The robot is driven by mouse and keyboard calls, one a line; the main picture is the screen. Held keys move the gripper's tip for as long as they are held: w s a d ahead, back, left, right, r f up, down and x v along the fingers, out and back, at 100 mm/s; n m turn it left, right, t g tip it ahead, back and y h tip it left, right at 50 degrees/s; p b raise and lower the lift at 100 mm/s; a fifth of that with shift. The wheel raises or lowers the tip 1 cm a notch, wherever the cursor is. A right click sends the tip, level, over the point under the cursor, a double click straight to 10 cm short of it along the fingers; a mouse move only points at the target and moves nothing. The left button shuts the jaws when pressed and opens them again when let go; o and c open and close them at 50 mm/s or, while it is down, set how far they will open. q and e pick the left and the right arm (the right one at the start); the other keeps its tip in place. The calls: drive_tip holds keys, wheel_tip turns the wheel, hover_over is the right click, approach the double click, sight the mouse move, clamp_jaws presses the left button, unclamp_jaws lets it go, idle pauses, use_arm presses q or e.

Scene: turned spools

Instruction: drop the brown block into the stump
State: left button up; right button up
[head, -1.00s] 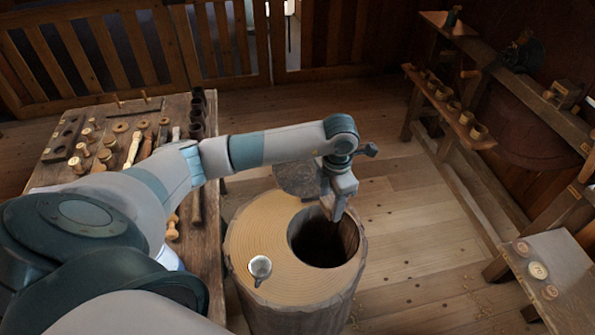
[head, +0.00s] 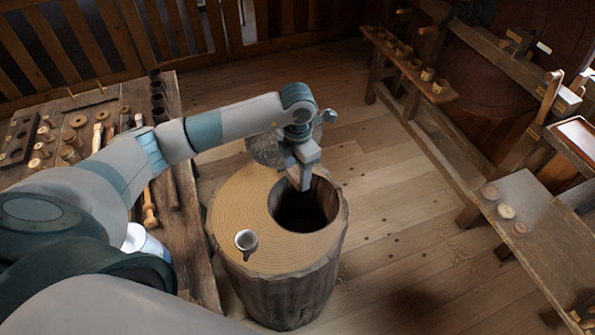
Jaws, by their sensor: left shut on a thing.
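The stump (head: 290,290) stands upright on the floor, with a pale ringed top and a wide dark round hole (head: 308,212) toward its right side. My left gripper (head: 301,180) points down at the far part of this hole. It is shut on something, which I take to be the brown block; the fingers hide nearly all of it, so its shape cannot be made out. A small pale metal cup (head: 246,241) with a handle sits on the stump's top, left of the hole. My right gripper is out of view.
A grey-brown rough thing (head: 265,150) shows behind my left gripper; I cannot tell what it is. A workbench (head: 187,215) with several turned pieces stands left. A low bench (head: 525,195) with discs stands right. Open floor (head: 400,250) lies right of the stump.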

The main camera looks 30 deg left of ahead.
sight(298, 184)
use_arm(q)
wheel_tip(298, 184, down, 6)
drive_tip(key=shift+r+b, duration=0.25)
drive_tip(key=shift+b, duration=0.9)
drive_tip(key=o, duration=1.1)
drive_tip(key=shift+r, duration=0.1)
